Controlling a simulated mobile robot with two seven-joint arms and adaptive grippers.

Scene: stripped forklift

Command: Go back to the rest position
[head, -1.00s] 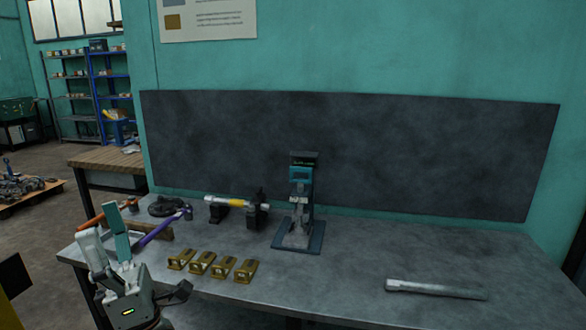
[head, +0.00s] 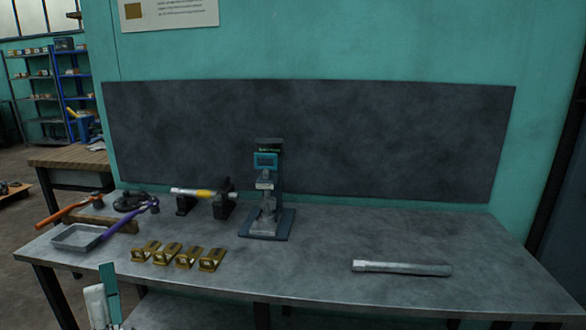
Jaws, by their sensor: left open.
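My left gripper (head: 104,295) shows at the bottom left, in front of the workbench (head: 330,235) and below its top edge. It is open, with a pale grey finger and a teal finger apart and nothing between them. Most of its body is cut off by the bottom of the picture. My right gripper does not show.
On the bench are a grey tray (head: 78,237), an orange-handled hammer (head: 60,214), a purple-handled hammer (head: 130,218), several brass blocks (head: 178,256), a yellow-marked cylinder on stands (head: 203,193), a press-like device (head: 267,195) and a metal bar (head: 401,267). The bench's right part is mostly clear.

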